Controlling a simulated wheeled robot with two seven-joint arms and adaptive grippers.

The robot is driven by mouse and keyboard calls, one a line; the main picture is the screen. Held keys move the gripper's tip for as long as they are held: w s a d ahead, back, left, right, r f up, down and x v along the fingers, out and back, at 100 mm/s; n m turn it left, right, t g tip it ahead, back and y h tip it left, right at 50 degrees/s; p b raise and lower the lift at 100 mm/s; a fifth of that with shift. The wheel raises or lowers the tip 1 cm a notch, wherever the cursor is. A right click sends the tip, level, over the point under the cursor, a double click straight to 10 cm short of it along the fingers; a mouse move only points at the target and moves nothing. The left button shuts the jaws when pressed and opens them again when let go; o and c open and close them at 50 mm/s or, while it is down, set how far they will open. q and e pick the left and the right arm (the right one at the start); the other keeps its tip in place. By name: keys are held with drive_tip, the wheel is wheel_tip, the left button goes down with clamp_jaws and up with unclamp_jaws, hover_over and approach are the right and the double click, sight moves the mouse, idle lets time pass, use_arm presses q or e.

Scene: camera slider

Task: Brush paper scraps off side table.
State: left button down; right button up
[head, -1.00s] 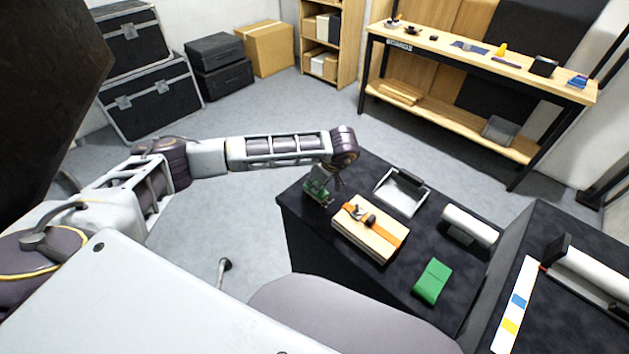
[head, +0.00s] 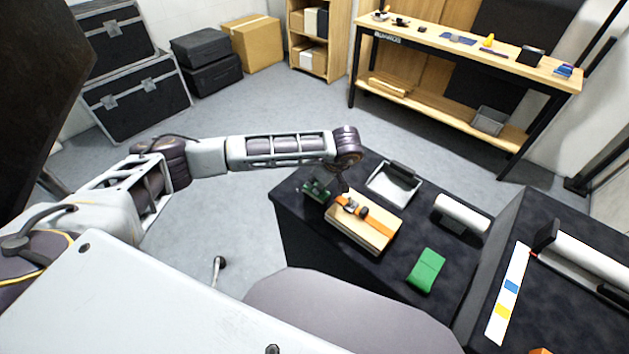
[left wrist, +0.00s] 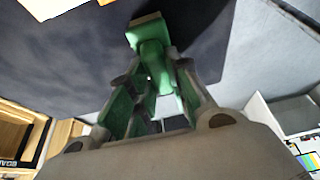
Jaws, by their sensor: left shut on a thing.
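The black side table (head: 397,252) stands right of centre in the head view. My left gripper (head: 320,186) is over its far left corner, beside the wooden box. In the left wrist view the gripper (left wrist: 153,80) is shut on a green-handled brush (left wrist: 150,52) with a pale tan end, over the dark tabletop. Whether the brush touches the top cannot be told. A grey dustpan-like tray (head: 393,188) with a black handle lies on the table behind the box. I cannot make out paper scraps clearly; the gripper hides part of that corner. My right gripper is not in view.
A wooden box with an orange strap (head: 370,235) sits close right of the gripper. A green folded piece (head: 426,270) and a white roll (head: 462,214) lie farther right. A higher dark surface adjoins at the right. Open floor (head: 235,240) lies left of the table.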

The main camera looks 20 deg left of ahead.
use_arm(q)
drive_tip(key=shift+s+d, duration=0.1)
drive_tip(key=shift+d, duration=0.05)
drive_tip(key=shift+s+d, duration=0.2)
drive_tip(key=shift+d, duration=0.4)
drive_tip(key=shift+s+d, duration=0.2)
drive_tip(key=shift+d, duration=0.4)
drive_tip(key=shift+a, duration=0.15)
drive_tip(key=shift+w+a+f+b, duration=0.1)
drive_tip(key=shift+w+a+b, duration=0.2)
drive_tip(key=shift+a, duration=0.6)
drive_tip(key=shift+w+a+b, duration=0.2)
drive_tip(key=shift+w+a, duration=0.15)
drive_tip(key=shift+a, duration=0.55)
drive_tip(key=shift+a, duration=0.1)
drive_tip(key=shift+w+a, duration=0.1)
drive_tip(key=shift+a, duration=0.35)
drive_tip(key=shift+w+a+b, duration=0.2)
drive_tip(key=shift+w+a, duration=0.05)
drive_tip(key=shift+a, duration=0.5)
drive_tip(key=shift+w+a+b, duration=0.15)
drive_tip(key=shift+w+a, duration=0.1)
drive_tip(key=shift+a, duration=0.45)
